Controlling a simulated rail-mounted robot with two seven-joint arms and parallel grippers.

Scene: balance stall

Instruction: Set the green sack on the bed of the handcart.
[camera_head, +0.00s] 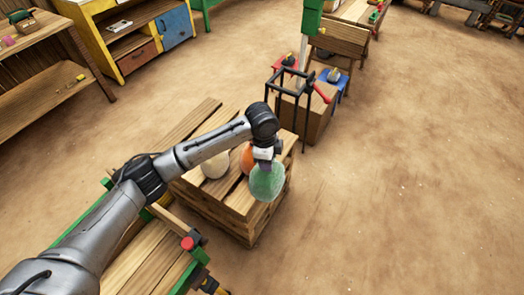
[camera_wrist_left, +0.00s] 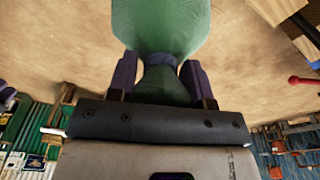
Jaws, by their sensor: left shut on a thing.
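The green sack (camera_head: 268,184) hangs from my left gripper (camera_head: 265,159), over or just in front of the crate's right corner. In the left wrist view the purple fingers (camera_wrist_left: 159,78) are shut on the tied neck of the green sack (camera_wrist_left: 162,25). The handcart's bed (camera_head: 137,262) of wooden planks with green edges is at the lower left, partly hidden by my left arm. My right gripper is not in view.
A wooden crate (camera_head: 233,218) carries a white sack (camera_head: 215,165) and an orange sack (camera_head: 247,158). Benches and a yellow cabinet (camera_head: 98,40) stand at the upper left. The floor at right is clear.

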